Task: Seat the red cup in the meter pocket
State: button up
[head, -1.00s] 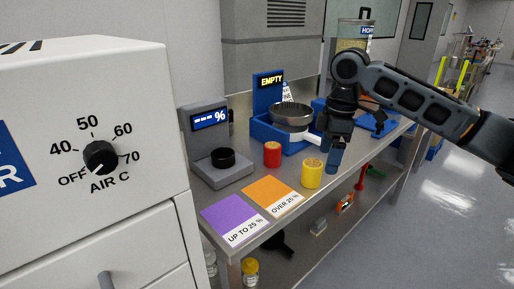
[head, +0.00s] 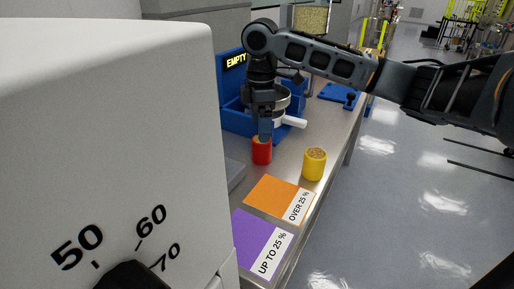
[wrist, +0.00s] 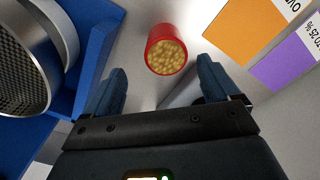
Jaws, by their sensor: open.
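The red cup (head: 261,153) stands upright on the steel bench. In the wrist view the red cup (wrist: 167,50) is full of yellow-brown grain and lies just past my fingertips, in line with the gap between them. My gripper (head: 265,133) is open, pointing down close to the cup in the head view; it also shows in the wrist view (wrist: 162,82). No finger is clearly around the cup. Only a grey edge of the meter (head: 235,175) shows beside the white cabinet; its pocket is hidden.
A yellow cup (head: 314,165) stands right of the red one. An orange card (head: 272,196) and a purple card (head: 252,238) lie at the front. A blue stand marked EMPTY (head: 232,90) and a round sieve (wrist: 22,60) are behind. The white cabinet (head: 110,130) blocks the left.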

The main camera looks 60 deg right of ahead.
jog(key=f, duration=0.3)
jog(key=f+p, duration=0.1)
jog(key=f, duration=0.1)
jog(key=shift+s+a+f, duration=0.25)
jog(key=shift+s+f, duration=0.05)
jog(key=shift+s, duration=0.05)
jog(key=shift+c, duration=0.3)
jog(key=c, duration=1.1)
jog(key=shift+r, duration=0.1)
jog(key=shift+c, duration=0.2)
jog(key=shift+r, duration=0.55)
notch_tip(320, 180, up, 3)
jog(key=shift+f+b, duration=0.1)
jog(key=shift+b, duration=0.35)
jog(key=s+d+r+b, duration=0.1)
jog(key=s+d+r, duration=0.6)
jog(key=s, duration=0.2)
jog(key=shift+s+b, duration=0.15)
jog(key=shift+b, duration=0.15)
